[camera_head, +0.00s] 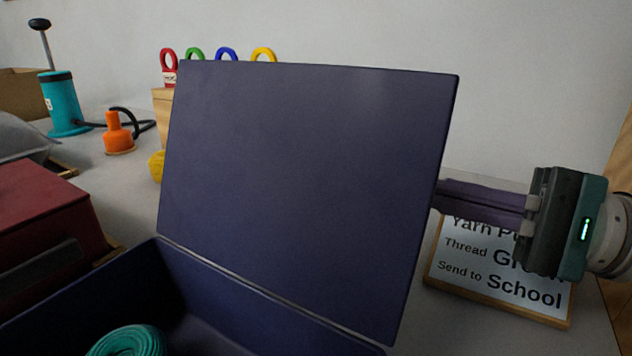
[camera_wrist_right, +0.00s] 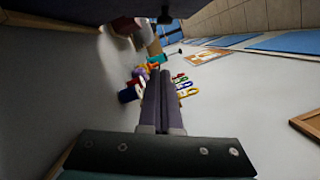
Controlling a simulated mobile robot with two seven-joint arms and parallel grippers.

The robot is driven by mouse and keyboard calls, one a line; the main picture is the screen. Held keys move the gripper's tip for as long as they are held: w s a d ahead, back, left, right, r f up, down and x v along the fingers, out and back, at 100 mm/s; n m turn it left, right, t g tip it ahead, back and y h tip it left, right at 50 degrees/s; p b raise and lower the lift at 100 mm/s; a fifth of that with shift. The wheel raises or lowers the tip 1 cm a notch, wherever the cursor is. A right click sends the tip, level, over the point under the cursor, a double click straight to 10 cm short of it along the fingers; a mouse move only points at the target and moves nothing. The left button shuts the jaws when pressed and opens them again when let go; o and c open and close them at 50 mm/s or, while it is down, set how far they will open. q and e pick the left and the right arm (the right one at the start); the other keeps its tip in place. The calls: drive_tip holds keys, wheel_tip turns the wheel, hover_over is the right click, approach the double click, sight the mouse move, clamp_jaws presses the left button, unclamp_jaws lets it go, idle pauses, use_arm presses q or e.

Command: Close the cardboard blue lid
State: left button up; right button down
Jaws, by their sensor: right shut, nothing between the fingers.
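The dark blue lid (camera_head: 310,190) stands raised, nearly upright, at the back of the dark blue box (camera_head: 210,300) in the head view. A green coil of yarn (camera_head: 128,341) lies in the box. My right gripper (camera_head: 440,197) comes in from the right with its fingers together and empty. Its fingertips are at the lid's right edge, partly hidden behind it; I cannot tell whether they touch. In the right wrist view the closed fingers (camera_wrist_right: 164,75) point towards several coloured items. My left gripper is not in view.
A sign (camera_head: 500,270) stands under my right gripper. A red box (camera_head: 45,220) is on the left. A teal pump (camera_head: 63,103) and an orange bottle (camera_head: 118,132) stand at the back left. Several coloured handles, one of them red (camera_head: 168,62), show behind the lid.

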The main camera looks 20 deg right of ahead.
sight(333, 168)
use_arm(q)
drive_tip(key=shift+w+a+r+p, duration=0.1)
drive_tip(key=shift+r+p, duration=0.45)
use_arm(e)
drive_tip(key=shift+w+a+r, duration=0.4)
drive_tip(key=shift+a, duration=0.95)
drive_tip(key=shift+w+a+r, duration=0.4)
drive_tip(key=shift+a, duration=0.95)
drive_tip(key=shift+w+a+r, duration=0.4)
drive_tip(key=shift+a, duration=0.95)
